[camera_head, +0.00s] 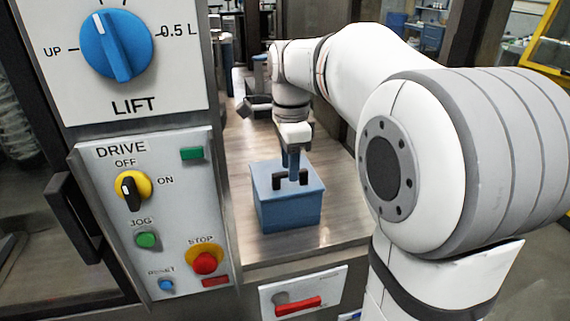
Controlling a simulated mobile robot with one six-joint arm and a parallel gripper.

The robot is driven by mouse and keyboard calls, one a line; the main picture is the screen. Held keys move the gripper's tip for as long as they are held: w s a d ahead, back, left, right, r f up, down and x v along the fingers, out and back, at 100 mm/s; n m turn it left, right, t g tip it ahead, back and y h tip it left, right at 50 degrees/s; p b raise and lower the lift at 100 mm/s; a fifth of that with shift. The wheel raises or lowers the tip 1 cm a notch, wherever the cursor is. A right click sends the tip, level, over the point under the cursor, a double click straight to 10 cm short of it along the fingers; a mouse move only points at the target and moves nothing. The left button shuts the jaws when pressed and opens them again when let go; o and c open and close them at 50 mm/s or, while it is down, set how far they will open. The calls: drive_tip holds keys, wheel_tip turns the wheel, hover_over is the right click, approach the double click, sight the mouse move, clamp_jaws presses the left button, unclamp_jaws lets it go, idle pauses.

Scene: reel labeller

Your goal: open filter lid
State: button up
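A blue box (290,212) stands on the metal worktop, and I take its flat top for the filter lid (262,175). The lid is shut and has a black handle (278,182) on top. My gripper (291,174) points straight down at the middle of the handle, with its fingers in front of part of it. The fingers are small in this view. I cannot tell whether they grip the handle or only stand around it.
A control panel (150,240) with knobs and buttons stands left of the box, under a panel with a blue lift dial (115,46). The metal worktop (245,145) is clear around the box. A red handle (298,306) is on the front below.

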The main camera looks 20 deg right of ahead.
drive_tip(key=shift+f, duration=0.15)
drive_tip(key=shift+c, duration=0.5)
clamp_jaws()
